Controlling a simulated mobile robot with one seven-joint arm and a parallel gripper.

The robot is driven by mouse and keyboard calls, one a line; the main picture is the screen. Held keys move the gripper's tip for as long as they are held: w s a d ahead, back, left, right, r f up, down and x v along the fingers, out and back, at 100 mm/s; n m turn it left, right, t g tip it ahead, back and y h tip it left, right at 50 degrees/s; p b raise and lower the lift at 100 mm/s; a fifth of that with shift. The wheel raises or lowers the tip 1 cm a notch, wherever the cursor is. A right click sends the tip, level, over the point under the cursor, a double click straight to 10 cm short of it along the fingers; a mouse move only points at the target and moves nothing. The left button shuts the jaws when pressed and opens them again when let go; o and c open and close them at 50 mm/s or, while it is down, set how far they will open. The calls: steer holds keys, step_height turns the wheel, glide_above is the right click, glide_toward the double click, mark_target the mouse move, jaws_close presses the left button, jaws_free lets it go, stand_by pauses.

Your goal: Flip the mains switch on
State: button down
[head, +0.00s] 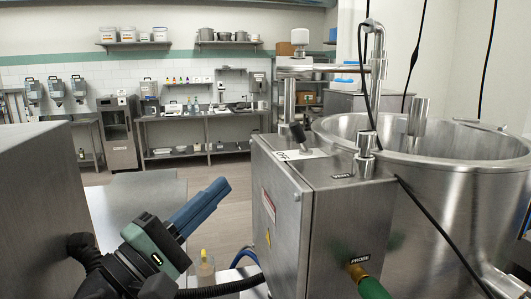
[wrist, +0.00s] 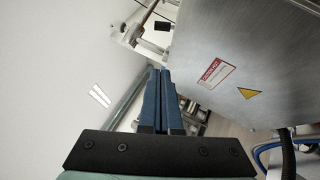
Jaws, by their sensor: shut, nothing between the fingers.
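The mains switch (head: 298,133) appears to be the dark toggle lever on top of the steel control box (head: 335,215). It tilts, beside a white label plate (head: 296,155) whose lettering looks like "OFF", seen upside down. My gripper (head: 222,186) is left of the box and lower than the switch, with a gap between. Its blue fingers are shut together and empty. In the wrist view, the fingers (wrist: 160,72) point towards the box's upper edge. A small dark piece (wrist: 163,27) lies beyond them; I cannot tell if it is the lever.
The box side carries a red-and-white label (wrist: 215,73) and a yellow triangle (wrist: 248,93). A large steel kettle (head: 425,165) stands right of the box. A green-handled probe plug (head: 370,285) sticks out in front. A steel cabinet (head: 60,205) stands close at the left. Open floor lies behind.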

mark_target(277, 158)
steer(key=shift+s+d+r+p+x, duration=0.1)
steer(key=shift+s+d+p+x, duration=0.25)
steer(key=shift+p+x, duration=1.3)
steer(key=shift+s+d+r+p+x, duration=0.1)
steer(key=shift+s+d+p+x, duration=0.4)
steer(key=shift+x, duration=2.1)
steer(key=shift+s+d+r+p+x, duration=0.1)
steer(key=shift+d+p+x, duration=0.1)
steer(key=shift+p+x, duration=1.55)
steer(key=shift+w+d+r+b, duration=0.1)
steer(key=shift+w+d+b, duration=0.05)
steer(key=shift+w+b, duration=0.2)
steer(key=shift+r, duration=0.1)
